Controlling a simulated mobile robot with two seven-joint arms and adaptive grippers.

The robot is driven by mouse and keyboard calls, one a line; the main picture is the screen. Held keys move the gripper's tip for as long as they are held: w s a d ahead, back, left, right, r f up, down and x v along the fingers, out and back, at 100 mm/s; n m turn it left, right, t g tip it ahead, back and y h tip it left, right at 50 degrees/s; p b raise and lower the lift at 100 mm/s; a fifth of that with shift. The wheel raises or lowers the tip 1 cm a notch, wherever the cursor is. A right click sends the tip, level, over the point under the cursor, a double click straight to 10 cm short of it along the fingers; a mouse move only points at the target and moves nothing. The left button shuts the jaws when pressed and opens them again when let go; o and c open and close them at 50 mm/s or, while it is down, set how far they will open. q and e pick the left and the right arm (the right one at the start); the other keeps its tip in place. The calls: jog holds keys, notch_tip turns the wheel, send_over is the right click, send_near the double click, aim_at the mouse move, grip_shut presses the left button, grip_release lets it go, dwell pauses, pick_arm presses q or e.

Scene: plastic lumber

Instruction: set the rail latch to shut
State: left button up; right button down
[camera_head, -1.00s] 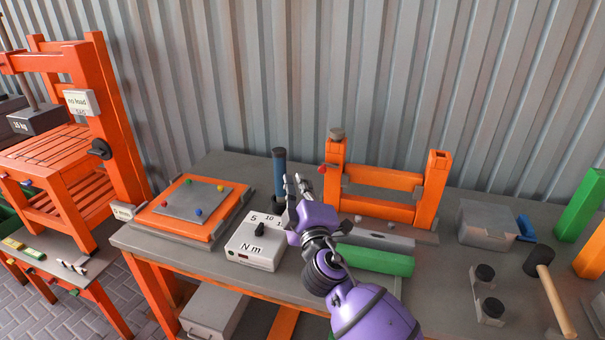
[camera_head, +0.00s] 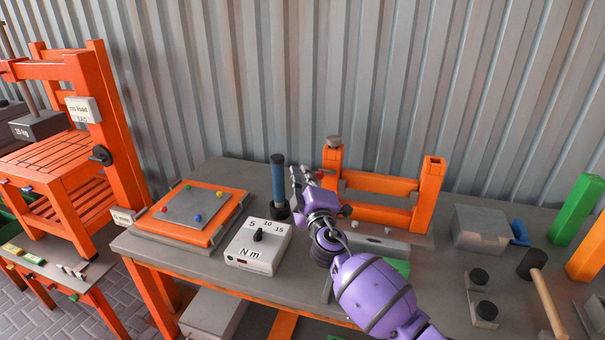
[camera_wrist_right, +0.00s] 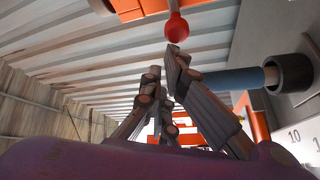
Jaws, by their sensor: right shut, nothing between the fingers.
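An orange rail frame (camera_head: 381,183) with two posts stands at the back of the grey bench. The latch's red knob (camera_wrist_right: 177,27) shows in the right wrist view, just beyond the fingertips, with a small gap visible. The latch's own bar is not clearly visible. My left gripper is out of view.
A blue cylinder with a dark cap (camera_head: 278,182) stands close left of my right gripper. A white dial box (camera_head: 258,246) is in front of it. A green piece (camera_head: 400,267) lies under my arm. A grey box (camera_head: 480,230) and mallet (camera_head: 543,290) are at right.

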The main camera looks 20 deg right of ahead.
aim_at(319, 176)
jog(key=shift+s, duration=0.1)
jog(key=s+d, duration=0.2)
jog(key=d, duration=0.1)
jog(key=shift+d, duration=0.1)
jog(key=shift+r, duration=0.1)
dwell(0.3)
